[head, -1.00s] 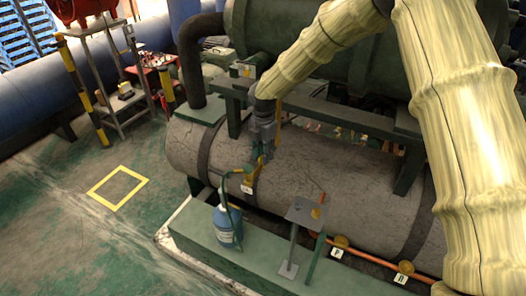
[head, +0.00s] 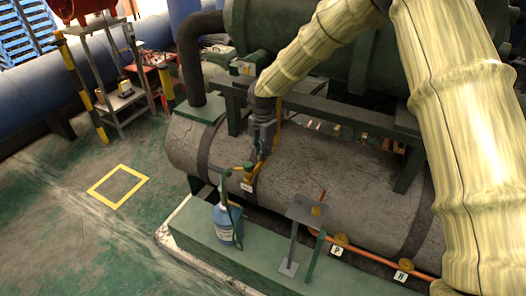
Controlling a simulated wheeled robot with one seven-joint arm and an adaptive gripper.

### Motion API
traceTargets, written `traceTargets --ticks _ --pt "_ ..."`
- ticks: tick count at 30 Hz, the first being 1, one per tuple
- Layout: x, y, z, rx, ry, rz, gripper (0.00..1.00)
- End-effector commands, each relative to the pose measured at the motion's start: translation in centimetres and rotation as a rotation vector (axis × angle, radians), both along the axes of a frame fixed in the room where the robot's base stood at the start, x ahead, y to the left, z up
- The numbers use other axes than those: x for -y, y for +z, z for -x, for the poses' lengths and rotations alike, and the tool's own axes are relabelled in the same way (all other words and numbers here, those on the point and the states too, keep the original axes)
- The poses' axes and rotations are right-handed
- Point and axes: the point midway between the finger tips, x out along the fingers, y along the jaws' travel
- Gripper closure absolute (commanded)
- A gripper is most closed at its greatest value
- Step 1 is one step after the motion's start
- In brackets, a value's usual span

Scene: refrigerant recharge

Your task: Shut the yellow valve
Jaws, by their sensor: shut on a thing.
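The yellow valve (head: 249,169) sits on the side of the large grey horizontal tank, above a small white tag. My gripper (head: 263,152) reaches down to it from above, at the end of my yellow-sleeved arm. Its fingers are closed at the valve's upper part. The fingertips are small and partly hide the valve, so the exact handle angle cannot be told. A dark green hose (head: 224,186) runs from beside the valve down to a blue bottle (head: 226,226).
The blue bottle stands on the green plinth (head: 190,226) in front of the tank. A grey plate on a post (head: 306,210) and brass valves tagged P (head: 340,239) and R (head: 405,265) are to the right. Open floor lies left.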

Motion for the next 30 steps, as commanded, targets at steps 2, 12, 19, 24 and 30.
traceTargets --ticks 2,12,19,24,30 --pt "0.02 -0.17 0.02 -0.001 -0.048 0.001 1.00" --pt "0.05 -0.22 0.02 0.000 -0.350 0.003 1.00" --pt "0.03 -0.19 0.04 -0.001 -0.569 0.002 1.00" --pt "0.02 -0.21 0.06 -0.001 -0.730 0.002 1.00" --pt "0.07 -0.21 0.05 -0.001 -0.913 0.002 1.00"
